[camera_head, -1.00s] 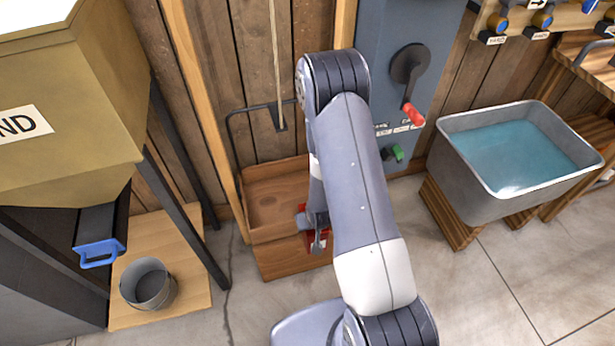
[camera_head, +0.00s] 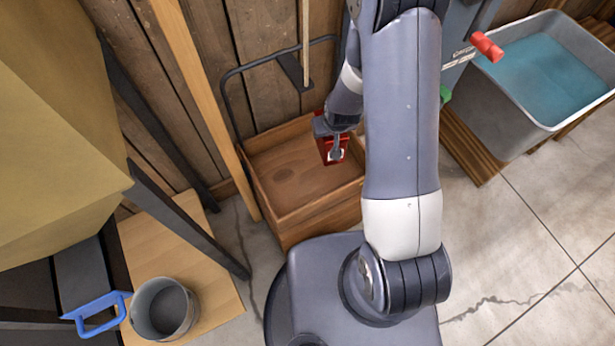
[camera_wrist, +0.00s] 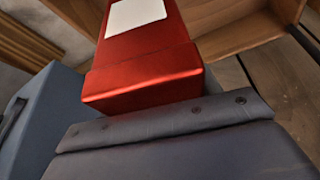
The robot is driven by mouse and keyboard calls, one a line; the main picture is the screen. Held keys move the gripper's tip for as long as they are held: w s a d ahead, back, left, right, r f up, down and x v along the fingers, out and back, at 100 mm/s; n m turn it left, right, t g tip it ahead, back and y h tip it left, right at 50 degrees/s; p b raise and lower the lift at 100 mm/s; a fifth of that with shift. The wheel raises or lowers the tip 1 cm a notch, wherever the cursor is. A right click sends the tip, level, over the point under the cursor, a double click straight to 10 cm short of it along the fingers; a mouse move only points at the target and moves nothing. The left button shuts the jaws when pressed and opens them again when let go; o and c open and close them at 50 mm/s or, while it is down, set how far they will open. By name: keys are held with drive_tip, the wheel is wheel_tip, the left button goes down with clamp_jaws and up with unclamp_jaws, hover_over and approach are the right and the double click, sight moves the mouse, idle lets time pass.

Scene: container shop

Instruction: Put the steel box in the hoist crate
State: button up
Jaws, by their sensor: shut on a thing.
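My gripper (camera_head: 336,154) is shut on a red box with a white label, taken here to be the steel box (camera_head: 322,146). In the head view the box appears over the right part of the open wooden hoist crate (camera_head: 287,230). Whether it touches the crate's floor I cannot tell. My arm hides the crate's right end; the bare floor of its left part shows. In the wrist view the red box (camera_wrist: 145,75) fills the top middle, and the wooden crate (camera_wrist: 235,38) lies beyond it at upper right. The fingertips are hidden there.
A dark metal handle frame (camera_head: 232,100) rises behind the crate. A wooden post (camera_head: 205,100) stands at its left. A bucket (camera_head: 164,308) sits on a board under the sand bin (camera_head: 60,130). A water tub (camera_head: 545,75) and red lever (camera_head: 487,46) are at right.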

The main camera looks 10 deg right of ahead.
drive_tip(key=a+f+n+y+b, duration=0.1)
drive_tip(key=a+f+n+b, duration=0.2)
drive_tip(key=a+b, duration=0.7)
drive_tip(key=shift+w+d+f+b, duration=0.15)
drive_tip(key=shift+d+f+b, duration=0.45)
drive_tip(key=shift+f+b, duration=0.9)
drive_tip(key=shift+w+d+f+b, duration=0.1)
drive_tip(key=shift+d+f+b, duration=0.45)
drive_tip(key=shift+f+b, duration=0.85)
drive_tip(key=shift+w+d+f+b, duration=0.15)
drive_tip(key=shift+d+f+b, duration=0.65)
drive_tip(key=shift+f, duration=1.2)
drive_tip(key=shift+a, duration=0.2)
drive_tip(key=shift+f+b, duration=0.2)
drive_tip(key=shift+b, duration=0.2)
drive_tip(key=o, duration=1.4)
drive_tip(key=shift+r, duration=0.15)
drive_tip(key=shift+s+r+p, duration=0.1)
drive_tip(key=shift+r+p, duration=0.15)
drive_tip(key=shift+p, duration=0.15)
drive_tip(key=p+v, duration=0.2)
drive_tip(key=v, duration=0.3)
drive_tip(key=p+v, duration=0.2)
drive_tip(key=v, duration=0.4)
drive_tip(key=shift+d+r, duration=0.25)
